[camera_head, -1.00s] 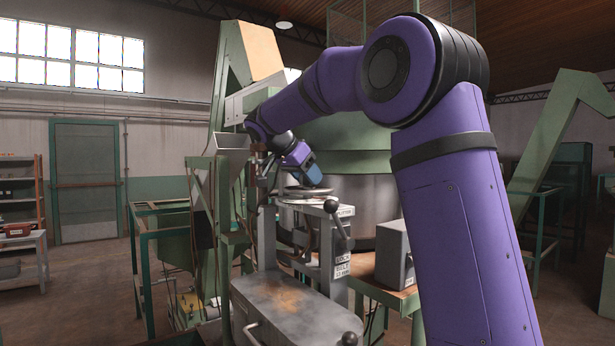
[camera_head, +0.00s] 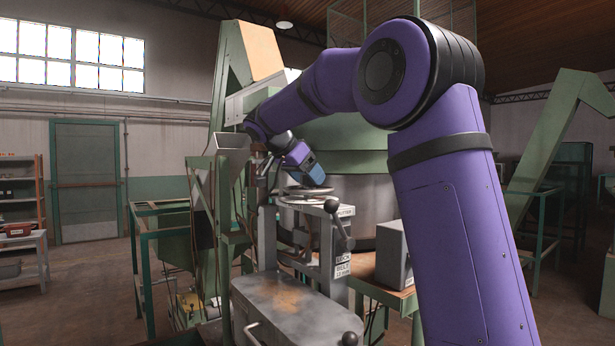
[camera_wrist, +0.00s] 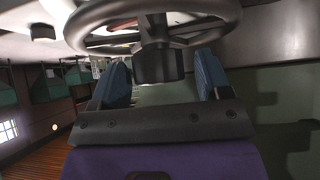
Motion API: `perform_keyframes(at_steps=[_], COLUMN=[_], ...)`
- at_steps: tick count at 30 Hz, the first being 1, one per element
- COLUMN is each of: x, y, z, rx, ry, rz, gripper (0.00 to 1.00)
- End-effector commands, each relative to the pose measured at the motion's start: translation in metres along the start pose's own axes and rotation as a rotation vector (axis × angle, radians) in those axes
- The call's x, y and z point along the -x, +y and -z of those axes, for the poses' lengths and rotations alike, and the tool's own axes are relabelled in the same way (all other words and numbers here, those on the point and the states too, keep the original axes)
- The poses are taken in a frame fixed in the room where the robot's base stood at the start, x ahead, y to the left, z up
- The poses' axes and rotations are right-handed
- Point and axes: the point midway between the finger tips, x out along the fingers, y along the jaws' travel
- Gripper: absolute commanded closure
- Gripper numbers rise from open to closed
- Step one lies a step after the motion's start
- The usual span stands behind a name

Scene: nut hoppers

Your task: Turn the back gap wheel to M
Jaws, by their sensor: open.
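A pale handwheel (camera_head: 300,193) lies on top of the grey splitter machine in the head view. In the wrist view the handwheel (camera_wrist: 228,14) fills the top, with its spokes and rim near the camera. Its dark hub (camera_wrist: 158,66) is between the two blue fingers. My gripper (camera_wrist: 162,78) is open, one finger on each side of the hub, with gaps visible. In the head view my gripper (camera_head: 314,177) is tilted down over the wheel's right side. I cannot read any setting marks or an M on the wheel.
A black-knobbed lever (camera_head: 337,222) stands just right of the wheel. A grey lidded housing (camera_head: 290,305) is in front. A grey box (camera_head: 393,253) sits on the bench at right. A green frame (camera_head: 145,255) and a metal hopper (camera_head: 226,152) stand left.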

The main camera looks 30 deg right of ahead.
Motion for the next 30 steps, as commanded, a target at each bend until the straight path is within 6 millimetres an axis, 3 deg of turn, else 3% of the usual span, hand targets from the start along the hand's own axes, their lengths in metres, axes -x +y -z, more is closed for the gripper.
perform_keyframes(at_steps=[5, 18, 24, 30], x=[0.015, 0.091, 0.106, 0.108], y=[-0.001, -0.001, 0.000, 0.000], z=[0.000, -0.001, -0.001, 0.000], rx=[0.000, 0.000, 0.000, 0.000], ry=[0.000, 0.000, 0.000, 0.000], rz=[0.004, 0.002, 0.000, 0.001], gripper=[0.29, 0.29, 0.29, 0.29])
